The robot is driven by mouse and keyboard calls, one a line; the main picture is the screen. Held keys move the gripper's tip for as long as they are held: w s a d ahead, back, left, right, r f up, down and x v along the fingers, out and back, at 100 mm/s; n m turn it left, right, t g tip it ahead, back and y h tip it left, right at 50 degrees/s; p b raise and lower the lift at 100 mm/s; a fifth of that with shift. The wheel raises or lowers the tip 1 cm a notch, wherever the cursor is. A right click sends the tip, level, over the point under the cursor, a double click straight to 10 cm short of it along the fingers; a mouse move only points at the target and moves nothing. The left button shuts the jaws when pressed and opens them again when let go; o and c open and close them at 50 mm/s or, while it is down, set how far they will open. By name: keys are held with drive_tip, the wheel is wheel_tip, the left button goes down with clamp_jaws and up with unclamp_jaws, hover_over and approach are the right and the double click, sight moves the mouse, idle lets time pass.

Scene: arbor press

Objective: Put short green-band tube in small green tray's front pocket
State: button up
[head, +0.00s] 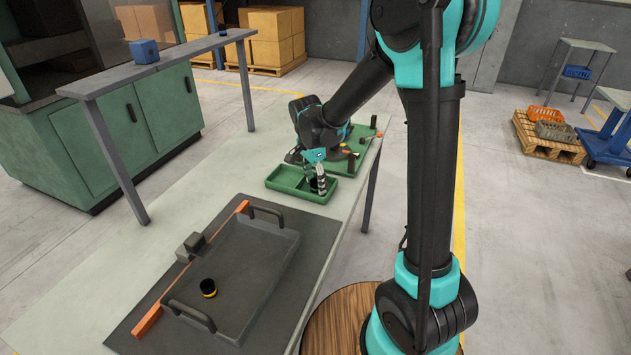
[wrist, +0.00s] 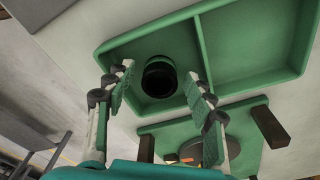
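The small green tray (head: 284,186) lies on the bench and has two pockets with a divider between them. It also shows in the wrist view (wrist: 250,50). A short dark tube (wrist: 159,78) stands in its left pocket in the wrist view, seen from above by its round open end. My gripper (wrist: 158,80) is open, with one finger on each side of the tube and a visible gap on both sides. In the head view my gripper (head: 318,180) is low over the tray's right-hand pocket and mostly hides the tube.
A green board (head: 350,160) with posts and tools lies just beyond the small tray. A raised shelf (head: 180,55) carries a blue box (head: 144,51).

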sight(312, 182)
wheel_tip(312, 182, up, 12)
drive_tip(key=a, duration=0.1)
drive_tip(key=s+d+f+n+t, duration=0.1)
drive_tip(key=s+d+f+n, duration=0.5)
drive_tip(key=s+d, duration=0.3)
drive_tip(key=s+d+f+n+t+y, duration=0.1)
drive_tip(key=s+d+f+n, duration=0.4)
drive_tip(key=s+d, duration=0.5)
wheel_tip(312, 182, down, 2)
drive_tip(key=shift+s+f+n+t, duration=0.15)
drive_tip(key=shift+s+n+t, duration=0.2)
drive_tip(key=shift+t, duration=0.35)
drive_tip(key=shift+w, duration=0.1)
idle(0.9)
